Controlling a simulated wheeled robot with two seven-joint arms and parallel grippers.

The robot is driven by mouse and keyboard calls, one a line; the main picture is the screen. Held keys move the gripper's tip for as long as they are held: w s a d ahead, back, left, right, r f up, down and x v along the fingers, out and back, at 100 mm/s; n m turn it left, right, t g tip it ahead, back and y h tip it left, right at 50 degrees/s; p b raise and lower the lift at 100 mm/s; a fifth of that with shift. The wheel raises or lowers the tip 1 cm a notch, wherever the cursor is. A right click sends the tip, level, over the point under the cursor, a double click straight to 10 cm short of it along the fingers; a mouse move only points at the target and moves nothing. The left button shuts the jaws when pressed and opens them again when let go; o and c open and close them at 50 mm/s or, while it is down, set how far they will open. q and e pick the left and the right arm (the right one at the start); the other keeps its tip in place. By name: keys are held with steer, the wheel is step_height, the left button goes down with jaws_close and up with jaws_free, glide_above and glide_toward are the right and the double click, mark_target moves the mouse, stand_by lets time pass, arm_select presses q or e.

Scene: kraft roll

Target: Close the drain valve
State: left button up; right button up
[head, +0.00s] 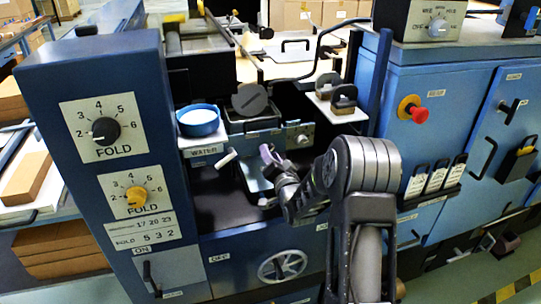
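My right arm reaches in from the lower right, and its gripper (268,179) is in the recess at the middle of the machine. Its fingers look spread apart, with nothing visible between them. A short pale lever (227,158) sticks out below the WATER label, left of the gripper and apart from it. It may be the drain valve's handle, but no readable label confirms this. A light metal plate (251,173) is behind the fingers. My arm hides part of the recess. My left gripper is not in view.
A blue water bowl (198,122) stands above the WATER label (205,150). The FOLD dial panel (105,150) rises at left. A red stop button (419,114) projects at right. A handwheel (282,267) is below. Dark-handled blocks (343,99) sit on a shelf above my arm.

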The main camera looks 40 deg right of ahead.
steer(key=shift+c, duration=0.3)
jaws_close()
stand_by(0.5)
steer(key=shift+a+n+b, duration=0.2)
steer(key=shift+n+b, duration=7.2)
steer(key=shift+n, duration=1.6)
